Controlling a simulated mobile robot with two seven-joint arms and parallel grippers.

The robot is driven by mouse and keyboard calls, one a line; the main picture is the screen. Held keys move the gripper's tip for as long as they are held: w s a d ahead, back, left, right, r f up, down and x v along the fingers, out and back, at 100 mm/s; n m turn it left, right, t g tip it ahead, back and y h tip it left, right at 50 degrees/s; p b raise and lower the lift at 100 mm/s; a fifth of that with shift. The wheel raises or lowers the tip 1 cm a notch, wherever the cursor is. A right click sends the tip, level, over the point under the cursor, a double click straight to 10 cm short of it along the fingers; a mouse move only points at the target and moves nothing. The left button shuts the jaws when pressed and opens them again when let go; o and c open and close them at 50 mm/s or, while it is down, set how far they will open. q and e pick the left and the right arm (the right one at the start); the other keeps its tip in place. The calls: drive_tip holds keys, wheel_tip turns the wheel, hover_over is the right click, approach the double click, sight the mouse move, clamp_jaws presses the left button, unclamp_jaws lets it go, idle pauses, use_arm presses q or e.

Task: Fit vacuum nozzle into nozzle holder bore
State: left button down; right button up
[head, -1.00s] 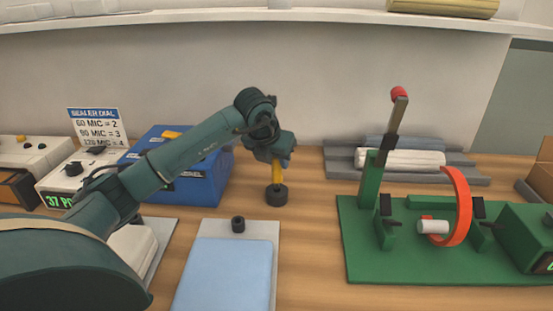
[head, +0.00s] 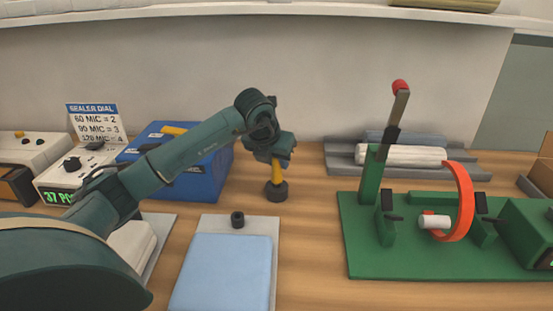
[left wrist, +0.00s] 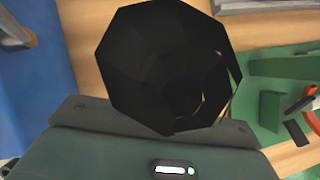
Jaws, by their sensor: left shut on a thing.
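In the head view my left gripper (head: 273,152) is shut on the yellow vacuum nozzle (head: 279,171), which points down and leans slightly. In the left wrist view a large black faceted shape covers the middle and hides the fingertips. My right gripper is in neither view.
A blue box (head: 208,182) stands close left of the nozzle. In front are a grey plate (head: 259,226) with a small black port (head: 237,219) and a pale blue mattress (head: 222,270). A green fixture (head: 370,260) with an upright lever stands right. Bare table lies between.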

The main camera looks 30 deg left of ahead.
use_arm(q)
drive_tip(key=shift+f+b, duration=0.55)
drive_tip(key=shift+f, duration=0.2)
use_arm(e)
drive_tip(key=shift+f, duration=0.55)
use_arm(q)
drive_tip(key=c, duration=1.1)
unclamp_jaws()
drive_tip(key=shift+s+r, duration=0.2)
drive_tip(key=shift+r, duration=0.3)
drive_tip(key=shift+v, duration=6.15)
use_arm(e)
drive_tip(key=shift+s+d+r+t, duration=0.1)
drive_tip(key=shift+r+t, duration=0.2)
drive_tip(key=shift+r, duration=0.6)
use_arm(q)
drive_tip(key=shift+f, duration=0.1)
